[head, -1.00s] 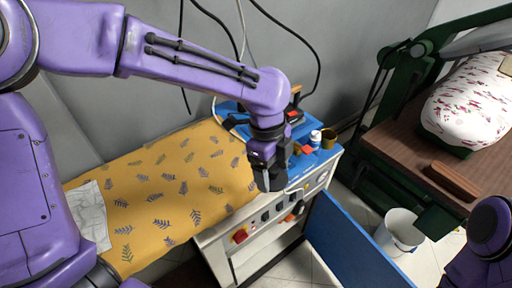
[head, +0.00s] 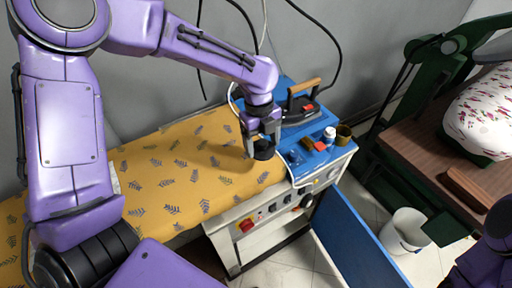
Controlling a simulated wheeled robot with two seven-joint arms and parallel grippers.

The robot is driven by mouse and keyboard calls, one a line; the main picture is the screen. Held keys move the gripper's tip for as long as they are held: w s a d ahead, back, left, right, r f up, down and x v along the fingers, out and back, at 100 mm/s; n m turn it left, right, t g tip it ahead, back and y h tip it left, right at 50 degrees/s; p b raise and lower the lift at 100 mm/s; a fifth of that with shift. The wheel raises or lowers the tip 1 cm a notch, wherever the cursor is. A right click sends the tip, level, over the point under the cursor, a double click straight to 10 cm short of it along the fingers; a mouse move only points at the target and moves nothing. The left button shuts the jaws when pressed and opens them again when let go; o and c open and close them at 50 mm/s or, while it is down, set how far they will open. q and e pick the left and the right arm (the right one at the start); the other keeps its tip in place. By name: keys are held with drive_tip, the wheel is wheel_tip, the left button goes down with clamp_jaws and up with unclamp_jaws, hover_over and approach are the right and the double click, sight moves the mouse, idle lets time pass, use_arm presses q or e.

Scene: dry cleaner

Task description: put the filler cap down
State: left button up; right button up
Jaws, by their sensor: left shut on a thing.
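My left gripper (head: 262,135) is shut on the dark round filler cap (head: 264,152). It holds the cap over the right end of the yellow leaf-patterned ironing board (head: 160,185), just left of the blue top (head: 315,158). I cannot tell whether the cap touches the cloth. The jaws hide part of the cap. My right gripper is out of view; only a purple part of that arm shows at the lower right.
An iron with a wooden handle (head: 303,87) stands on the blue top behind the gripper. A white bucket (head: 405,232) is on the floor. The board's middle is clear.

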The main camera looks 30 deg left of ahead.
sight(255, 150)
use_arm(q)
drive_tip(key=a+f, duration=0.1)
drive_tip(key=w+a+f, duration=0.1)
drive_tip(key=shift+f, duration=0.3)
drive_tip(key=f+p, duration=0.2)
drive_tip(key=f, duration=0.1)
drive_tip(key=shift+w+a+f, duration=0.15)
drive_tip(key=shift+a+f, duration=0.1)
drive_tip(key=shift+a, duration=0.15)
drive_tip(key=shift+f, duration=0.25)
drive_tip(key=shift+f, duration=0.1)
drive_tip(key=o, duration=1)
drive_tip(key=r, duration=0.4)
drive_tip(key=a+r+b, duration=0.1)
drive_tip(key=r, duration=0.3)
drive_tip(key=w+r+b, duration=0.1)
drive_tip(key=r, duration=0.3)
drive_tip(key=shift+a+r, duration=0.1)
drive_tip(key=shift+a, duration=0.15)
